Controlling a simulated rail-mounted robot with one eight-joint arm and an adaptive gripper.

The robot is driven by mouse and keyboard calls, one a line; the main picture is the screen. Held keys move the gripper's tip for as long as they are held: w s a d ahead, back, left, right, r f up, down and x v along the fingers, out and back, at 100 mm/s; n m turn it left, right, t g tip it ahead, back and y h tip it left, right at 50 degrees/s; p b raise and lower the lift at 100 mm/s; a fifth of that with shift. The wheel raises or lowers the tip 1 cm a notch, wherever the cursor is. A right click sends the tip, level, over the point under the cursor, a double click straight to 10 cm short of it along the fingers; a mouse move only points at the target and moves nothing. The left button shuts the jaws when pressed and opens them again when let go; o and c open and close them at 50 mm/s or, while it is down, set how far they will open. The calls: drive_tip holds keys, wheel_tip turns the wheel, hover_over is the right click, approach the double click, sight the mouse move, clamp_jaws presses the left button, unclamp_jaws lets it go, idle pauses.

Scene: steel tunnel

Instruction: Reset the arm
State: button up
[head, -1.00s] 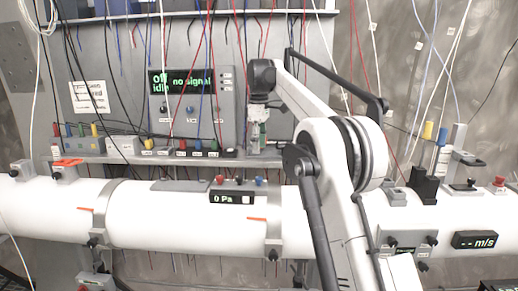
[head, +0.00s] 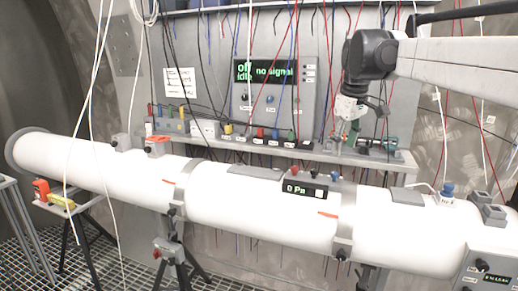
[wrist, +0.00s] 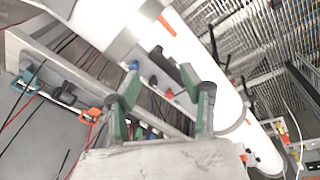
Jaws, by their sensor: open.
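My arm reaches in from the upper right in the head view. My gripper (head: 346,130) hangs pointing down from its dark wrist joint, in front of the grey panel and just above the shelf with coloured plugs. In the wrist view my gripper (wrist: 166,92) shows two green and grey fingers spread apart. I see nothing held between them. The white tube and the shelf lie beyond the fingers. Whether a fingertip touches the shelf cannot be told.
The long white tube (head: 255,215) crosses the scene, carrying a 0 Pa display (head: 304,190). Behind it are the plug shelf (head: 385,156) and a "no signal" screen (head: 265,72). Cables hang in front. A stand holds orange and yellow items (head: 55,197) at left.

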drive_tip(key=s+a+f+m+t+b, duration=0.15)
drive_tip(key=s+f, duration=0.25)
drive_tip(key=s, duration=0.5)
drive_tip(key=s+a+f+m+t, duration=0.15)
drive_tip(key=s+f, duration=0.25)
drive_tip(key=s, duration=0.6)
drive_tip(key=s+f+m+t+b, duration=0.1)
drive_tip(key=s+f+m, duration=0.3)
drive_tip(key=s+f, duration=1)
drive_tip(key=shift+s+a+t, duration=0.25)
drive_tip(key=shift+a+t, duration=0.05)
drive_tip(key=shift+a, duration=0.05)
